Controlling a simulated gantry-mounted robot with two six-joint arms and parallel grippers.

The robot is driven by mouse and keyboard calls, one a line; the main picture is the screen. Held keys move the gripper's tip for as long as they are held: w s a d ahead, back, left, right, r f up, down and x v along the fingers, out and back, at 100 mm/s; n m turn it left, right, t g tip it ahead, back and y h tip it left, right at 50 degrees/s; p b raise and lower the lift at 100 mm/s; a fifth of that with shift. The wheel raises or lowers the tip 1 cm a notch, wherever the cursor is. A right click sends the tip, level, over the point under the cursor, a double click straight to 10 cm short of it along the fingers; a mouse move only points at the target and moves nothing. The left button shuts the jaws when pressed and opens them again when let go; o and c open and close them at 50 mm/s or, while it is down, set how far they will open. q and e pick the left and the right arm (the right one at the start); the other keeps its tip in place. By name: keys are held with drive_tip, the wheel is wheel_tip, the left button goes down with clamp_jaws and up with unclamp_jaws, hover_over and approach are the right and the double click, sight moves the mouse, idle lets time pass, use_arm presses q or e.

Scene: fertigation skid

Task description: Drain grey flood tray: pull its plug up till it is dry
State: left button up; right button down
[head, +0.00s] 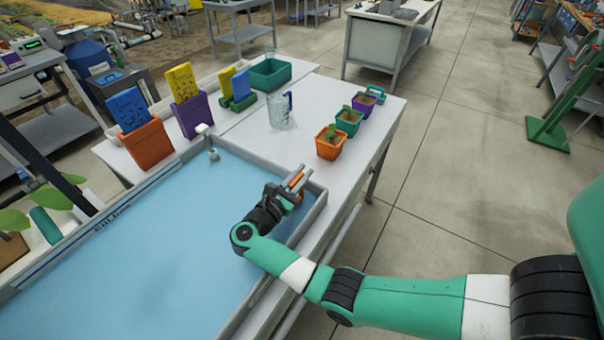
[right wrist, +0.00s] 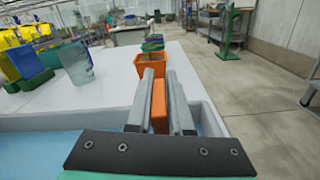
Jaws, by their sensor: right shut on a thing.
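The grey flood tray (head: 319,203) fills the lower left of the head view and holds a broad sheet of blue water. Its rim also shows in the right wrist view (right wrist: 213,122). My right gripper (head: 297,178) is at the tray's right end, just inside the rim. In the right wrist view its fingers (right wrist: 158,88) are shut on an orange piece (right wrist: 159,106), which looks like the plug's handle. The lower part of the plug and the drain are hidden, so I cannot tell if it is raised. My left gripper is not in view.
Small orange (head: 330,148), green (head: 348,121) and purple (head: 364,104) plant pots stand beyond the tray. A clear jug (head: 280,110) and a green bin (head: 270,73) stand on the white table. A grey float-like fitting (head: 213,154) is at the tray's far edge.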

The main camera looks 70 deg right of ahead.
wheel_tip(320, 180, up, 3)
drive_tip(key=shift+r+p, duration=0.1)
drive_tip(key=shift+p, duration=0.5)
drive_tip(key=shift+r, duration=0.25)
drive_tip(key=c, duration=0.8)
unclamp_jaws()
drive_tip(key=shift+w, duration=0.1)
drive_tip(key=shift+c, duration=0.2)
drive_tip(key=shift+f, duration=0.1)
drive_tip(key=w+a, duration=0.2)
drive_tip(key=a, duration=0.9)
drive_tip(key=shift+a, duration=0.25)
drive_tip(key=shift+w, duration=0.1)
